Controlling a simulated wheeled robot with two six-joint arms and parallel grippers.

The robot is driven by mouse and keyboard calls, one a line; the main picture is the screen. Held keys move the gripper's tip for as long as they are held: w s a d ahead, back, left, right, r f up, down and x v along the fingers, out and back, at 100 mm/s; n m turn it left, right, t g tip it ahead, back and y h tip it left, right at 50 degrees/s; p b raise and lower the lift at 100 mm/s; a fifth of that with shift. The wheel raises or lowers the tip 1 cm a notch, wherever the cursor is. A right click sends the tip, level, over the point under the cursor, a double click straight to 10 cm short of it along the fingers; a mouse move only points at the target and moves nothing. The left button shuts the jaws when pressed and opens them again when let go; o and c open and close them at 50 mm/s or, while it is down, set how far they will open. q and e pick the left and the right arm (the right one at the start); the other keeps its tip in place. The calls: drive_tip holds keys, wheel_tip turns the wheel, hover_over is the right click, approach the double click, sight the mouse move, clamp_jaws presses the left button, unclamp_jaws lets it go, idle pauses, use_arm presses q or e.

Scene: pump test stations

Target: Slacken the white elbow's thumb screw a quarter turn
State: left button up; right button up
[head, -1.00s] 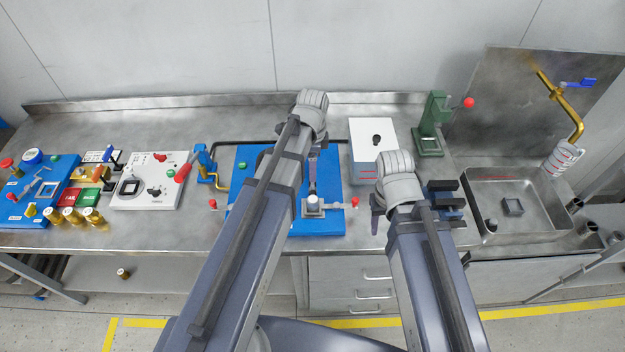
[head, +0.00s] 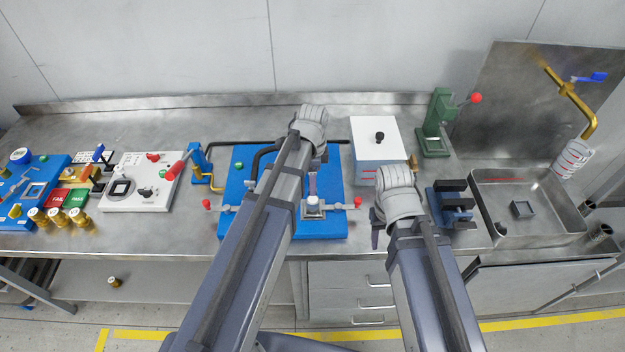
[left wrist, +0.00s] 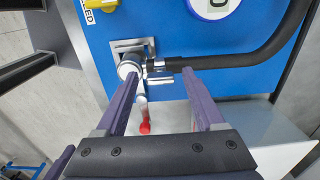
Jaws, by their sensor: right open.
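In the left wrist view a round white fitting, apparently the white elbow (left wrist: 130,66), sits on a metal plate on the blue board (left wrist: 180,35). A black hose (left wrist: 235,60) runs right from it. I cannot clearly make out its thumb screw. My left gripper (left wrist: 159,76) is open, with the fitting near its left fingertip and nothing held. In the head view the left gripper (head: 313,185) hangs over the board, just behind a white block-like part (head: 313,206). My right gripper (head: 377,230) is open to the right of the board, partly hidden by its own wrist.
A red-tipped lever (left wrist: 144,126) lies below the fitting. In the head view, red-ended handles (head: 357,202) flank the white part. A white box (head: 375,140), a dark-jawed blue fixture (head: 452,205) and a metal sink (head: 535,230) stand to the right. A white panel (head: 140,185) is left.

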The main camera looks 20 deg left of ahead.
use_arm(q)
clamp_jaws()
idle(0.3)
idle(0.3)
drive_tip(key=n, duration=0.9)
drive_tip(key=shift+n, duration=0.3)
drive_tip(key=n, duration=0.5)
drive_tip(key=shift+n, duration=2.4)
